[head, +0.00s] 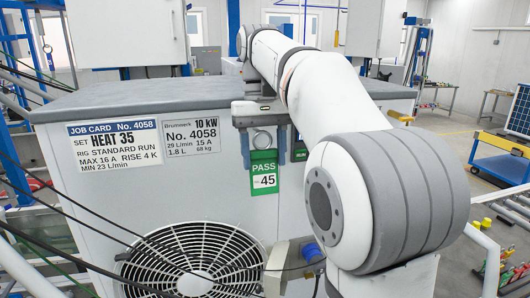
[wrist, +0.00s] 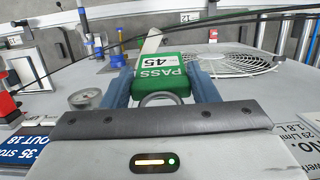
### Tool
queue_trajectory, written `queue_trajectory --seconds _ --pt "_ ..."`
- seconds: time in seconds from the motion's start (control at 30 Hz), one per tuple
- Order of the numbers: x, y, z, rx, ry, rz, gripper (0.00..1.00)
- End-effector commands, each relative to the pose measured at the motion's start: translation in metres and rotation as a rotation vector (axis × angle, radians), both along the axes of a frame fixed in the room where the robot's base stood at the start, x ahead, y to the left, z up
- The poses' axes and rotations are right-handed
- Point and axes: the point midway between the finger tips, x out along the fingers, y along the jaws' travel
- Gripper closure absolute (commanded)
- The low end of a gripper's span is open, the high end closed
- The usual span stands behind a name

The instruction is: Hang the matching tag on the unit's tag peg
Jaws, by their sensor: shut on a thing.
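The green and white PASS tag (head: 264,172), marked 45, hangs upright in front of the unit's front panel (head: 215,205). My gripper (head: 268,148) is shut on the tag near its upper end. In the wrist view the tag (wrist: 162,72) sits between my two blue-grey fingers, with a grey ring (wrist: 160,98) at its near end. I cannot make out the tag peg for certain, nor whether the tag touches the panel.
A round fan grille (head: 192,262) is low on the unit's front, below and left of the tag. Dark cables (head: 75,225) cross at the left. A blue fitting (head: 312,253) is low, right of the grille. A yellow and blue cart (head: 500,155) stands far right.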

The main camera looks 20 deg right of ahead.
Motion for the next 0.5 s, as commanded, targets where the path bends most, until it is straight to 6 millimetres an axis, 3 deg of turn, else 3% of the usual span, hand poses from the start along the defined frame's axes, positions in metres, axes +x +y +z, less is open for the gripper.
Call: queue_trajectory --seconds 0.5 --pt "-0.027 0.0 0.001 0.0 -0.002 0.0 0.9"
